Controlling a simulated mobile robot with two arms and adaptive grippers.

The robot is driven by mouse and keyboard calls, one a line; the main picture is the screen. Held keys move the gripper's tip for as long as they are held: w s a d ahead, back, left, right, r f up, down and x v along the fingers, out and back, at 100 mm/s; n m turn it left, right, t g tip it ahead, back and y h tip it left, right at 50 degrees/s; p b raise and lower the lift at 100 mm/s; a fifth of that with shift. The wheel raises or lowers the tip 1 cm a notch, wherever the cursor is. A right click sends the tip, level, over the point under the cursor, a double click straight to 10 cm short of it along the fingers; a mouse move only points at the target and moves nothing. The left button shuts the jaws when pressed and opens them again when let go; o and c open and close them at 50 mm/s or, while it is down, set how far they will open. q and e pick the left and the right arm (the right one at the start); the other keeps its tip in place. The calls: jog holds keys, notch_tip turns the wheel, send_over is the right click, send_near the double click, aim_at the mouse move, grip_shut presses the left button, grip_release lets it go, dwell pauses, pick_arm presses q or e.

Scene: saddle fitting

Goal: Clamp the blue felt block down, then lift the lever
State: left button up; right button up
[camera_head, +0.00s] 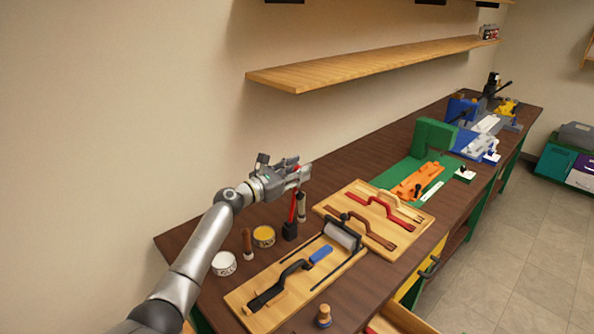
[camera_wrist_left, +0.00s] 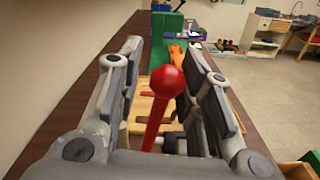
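My left gripper (camera_head: 298,177) is at the top of a red lever (camera_head: 293,212) that rises from a black base on the bench. In the left wrist view the lever's red ball knob (camera_wrist_left: 168,86) stands between the fingers of my left gripper (camera_wrist_left: 162,95). The fingers are apart, with a gap on each side of the knob. The blue felt block (camera_head: 321,253) lies on the near wooden board (camera_head: 252,296), next to a black curved handle piece (camera_head: 280,283) and a grey roller in a black frame (camera_head: 342,236). My right gripper is not in view.
A second wooden board (camera_head: 340,200) with red and brown handle pieces lies beyond. A yellow tin (camera_head: 263,236), a white tin (camera_head: 224,264) and a brown-handled tool (camera_head: 247,243) stand left of the lever. A wooden shelf (camera_head: 370,64) hangs above the bench.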

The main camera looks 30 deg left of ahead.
pick_arm(q)
jog(key=shift+s, duration=0.1)
jog(key=shift+s, duration=0.2)
jog(key=v, duration=1.1)
jog(key=shift+s+a, duration=0.15)
jog(key=shift+s, duration=0.1)
